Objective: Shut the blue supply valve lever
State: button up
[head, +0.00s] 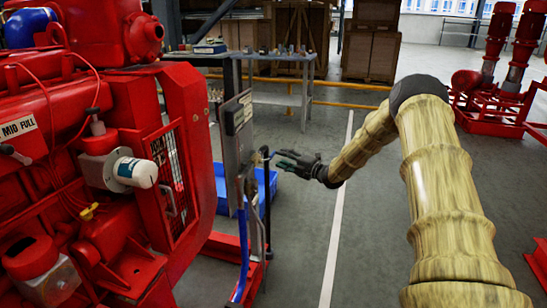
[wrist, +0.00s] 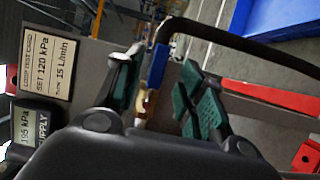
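The blue valve lever (wrist: 158,66) shows in the wrist view, above a brass valve body (wrist: 143,103) on a grey panel. My gripper (wrist: 160,84) is open, with one green-padded finger on each side of the lever. I see gaps between the lever and both fingers, and nothing is gripped. The lower part of the valve is partly hidden by my gripper. In the head view my gripper (head: 280,159) is just right of the upright panel (head: 236,118); the lever is too small to make out there.
A display (wrist: 36,125) reads 195 kPa supply, beside a test card (wrist: 46,62) reading set 120 kPa. A black hose (wrist: 240,42) arches close by. A blue bin (head: 222,187) is on the floor behind the panel.

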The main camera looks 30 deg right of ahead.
aim_at(273, 154)
jog(key=shift+b+x, duration=0.4)
jog(key=shift+x, duration=2.55)
jog(key=shift+c, duration=0.4)
grip_shut()
